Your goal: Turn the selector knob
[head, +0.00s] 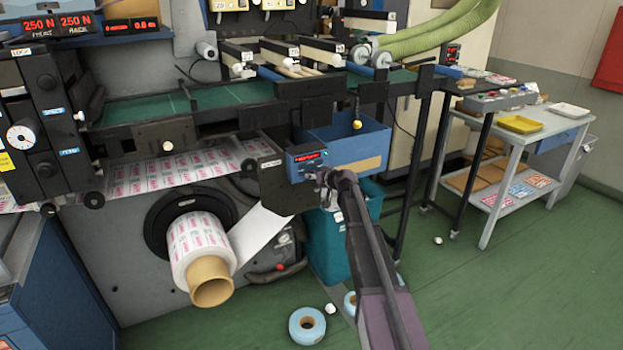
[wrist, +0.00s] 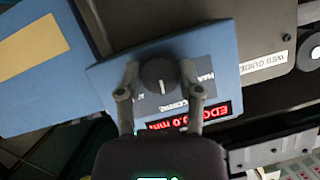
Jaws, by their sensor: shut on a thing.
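The selector knob (wrist: 158,76) is round and black with a white pointer line. It sits on a dark label on a blue control panel (wrist: 225,50) in the wrist view. My gripper (wrist: 160,80) has one finger on each side of the knob and is shut on it. The pointer line runs nearly along the gripper's axis. The label's words are partly hidden by the knob and fingers. In the head view my gripper (head: 322,180) is at the panel's front, below its red display (head: 308,157), and the arm hides the knob.
A blue bin (head: 350,142) stands right behind the panel, and a black plate marked WEB GUIDE (wrist: 262,63) adjoins it. A printed roll (head: 200,245) and its web are at left. A teal bin (head: 327,245) stands below.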

